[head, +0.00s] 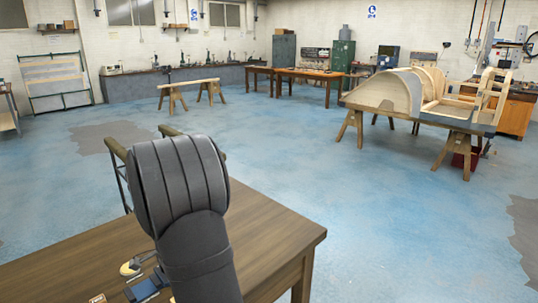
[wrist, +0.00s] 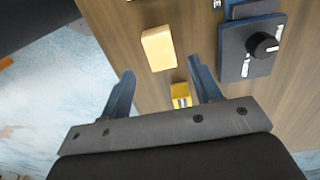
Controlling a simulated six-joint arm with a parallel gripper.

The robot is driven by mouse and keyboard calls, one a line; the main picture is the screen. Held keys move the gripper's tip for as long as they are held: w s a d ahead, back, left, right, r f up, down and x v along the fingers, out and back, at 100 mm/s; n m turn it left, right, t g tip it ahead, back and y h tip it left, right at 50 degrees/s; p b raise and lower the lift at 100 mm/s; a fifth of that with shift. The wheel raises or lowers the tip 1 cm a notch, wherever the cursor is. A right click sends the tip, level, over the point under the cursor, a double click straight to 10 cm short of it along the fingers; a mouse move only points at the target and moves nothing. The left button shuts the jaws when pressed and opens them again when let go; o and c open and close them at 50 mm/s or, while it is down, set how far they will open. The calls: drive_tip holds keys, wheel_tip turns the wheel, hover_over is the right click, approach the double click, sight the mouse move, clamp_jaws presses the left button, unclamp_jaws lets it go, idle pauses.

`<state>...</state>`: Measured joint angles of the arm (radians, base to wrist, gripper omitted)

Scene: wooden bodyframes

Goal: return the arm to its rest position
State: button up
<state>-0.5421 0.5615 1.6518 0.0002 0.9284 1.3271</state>
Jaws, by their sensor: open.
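My gripper (wrist: 160,88) shows in the wrist view with its two blue-grey fingers spread apart. It is open and nothing is between the fingertips. It hangs over the edge of a brown wooden table (wrist: 185,20), which also shows in the head view (head: 275,235). In the head view my dark grey arm stands in front of the table and hides part of it. The gripper's fingers do not show there.
A pale yellow block (wrist: 159,48), a smaller yellow piece (wrist: 181,95) and a dark blue-grey box with a black knob (wrist: 250,48) lie on the table. Blue floor (head: 330,190) is open beyond. Wooden bodyframes (head: 410,95) stand on trestles at right.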

wheel_tip(320, 180, up, 6)
wheel_tip(320, 180, down, 13)
drive_tip(key=shift+r, duration=0.45)
wheel_tip(320, 180, up, 4)
drive_tip(key=shift+f, duration=0.2)
drive_tip(key=d+r, duration=0.7)
drive_tip(key=d, duration=0.5)
drive_tip(key=w+a, duration=0.3)
drive_tip(key=a, duration=0.5)
drive_tip(key=w+a, duration=0.3)
drive_tip(key=a, duration=0.5)
drive_tip(key=a+f, duration=0.2)
drive_tip(key=a, duration=0.1)
drive_tip(key=s+a+f, duration=0.1)
drive_tip(key=a+f, duration=0.2)
drive_tip(key=a, duration=0.1)
drive_tip(key=a+f, duration=0.3)
drive_tip(key=shift+s+a, duration=0.3)
drive_tip(key=shift+a, duration=0.1)
drive_tip(key=shift+f, duration=0.75)
